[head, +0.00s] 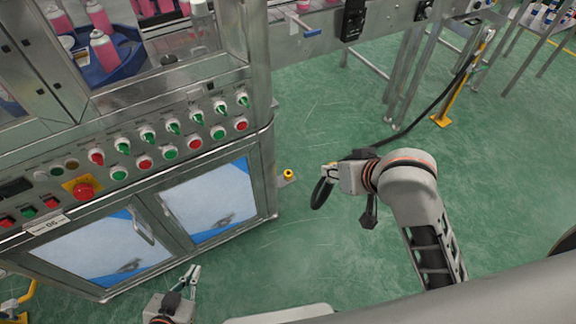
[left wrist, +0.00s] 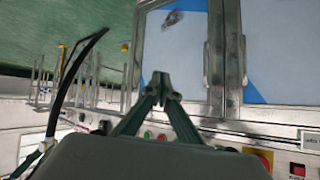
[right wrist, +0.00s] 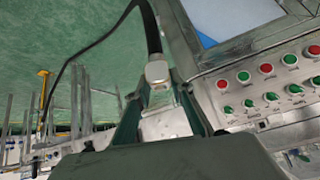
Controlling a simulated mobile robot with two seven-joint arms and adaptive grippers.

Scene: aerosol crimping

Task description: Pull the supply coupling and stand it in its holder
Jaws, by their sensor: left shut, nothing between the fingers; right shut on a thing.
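My right gripper (head: 334,176) is shut on the supply coupling (right wrist: 157,73), a pale metal block between its fingers in the right wrist view. A black hose (right wrist: 152,25) runs from the coupling; in the head view it loops beside the gripper (head: 319,193). The coupling is held in the air, right of the machine's corner; the gripper mostly hides it in the head view. My left gripper (head: 192,275) is shut and empty in front of the cabinet doors; its fingertips meet in the left wrist view (left wrist: 163,88). I cannot tell for certain which part is the holder.
The control panel (head: 150,145) has several buttons and knobs. A yellow post (head: 455,95) carries the hose at the back right. Green floor (head: 320,120) is free between them.

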